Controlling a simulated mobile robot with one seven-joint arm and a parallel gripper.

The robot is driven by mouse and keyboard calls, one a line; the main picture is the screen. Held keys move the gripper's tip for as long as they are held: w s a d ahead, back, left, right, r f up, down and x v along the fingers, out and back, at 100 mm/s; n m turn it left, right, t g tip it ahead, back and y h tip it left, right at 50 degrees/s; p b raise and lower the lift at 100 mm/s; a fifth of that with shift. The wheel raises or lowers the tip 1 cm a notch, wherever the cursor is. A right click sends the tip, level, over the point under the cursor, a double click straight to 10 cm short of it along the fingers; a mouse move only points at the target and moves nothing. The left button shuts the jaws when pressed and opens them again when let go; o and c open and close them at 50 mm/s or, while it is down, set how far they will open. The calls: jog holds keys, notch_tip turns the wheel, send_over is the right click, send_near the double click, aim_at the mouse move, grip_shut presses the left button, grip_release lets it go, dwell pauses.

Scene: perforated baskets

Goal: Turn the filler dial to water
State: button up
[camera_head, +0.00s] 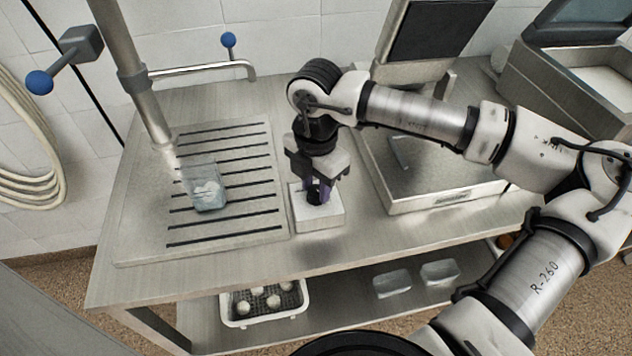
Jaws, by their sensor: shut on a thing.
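My gripper (318,190) points down over a small white box (318,212) on the steel counter. Its fingers are closed around a small dark knob (313,197) on top of the box, which looks like the dial. The fingers hide most of the knob, so its pointer and any markings cannot be read. Left of the box, a clear container (205,188) with pale contents stands on the slotted drain grate (225,222), below a vertical metal pipe (150,110).
A steel scale platform (440,195) stands right of my gripper, with a dark screen (436,30) behind it. A white perforated basket (264,317) sits on the lower shelf beside clear tubs (392,283). The counter's front strip is clear.

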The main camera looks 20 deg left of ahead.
jog(key=shift+f+b, duration=0.1)
jog(key=shift+b, duration=0.35)
jog(key=n+b, duration=0.2)
jog(key=b, duration=0.1)
jog(key=shift+f+n+b, duration=0.2)
jog(key=shift+n+b, duration=0.2)
jog(key=n+b, duration=0.4)
jog(key=shift+r+b, duration=0.1)
jog(key=shift+b, duration=0.25)
jog(key=n+b, duration=0.3)
jog(key=n, duration=0.3)
jog(key=shift+r, duration=0.1)
jog(key=n+b, duration=0.1)
jog(key=n, duration=0.3)
jog(key=shift+r+n, duration=0.15)
jog(key=shift+n, duration=0.55)
jog(key=o, duration=1)
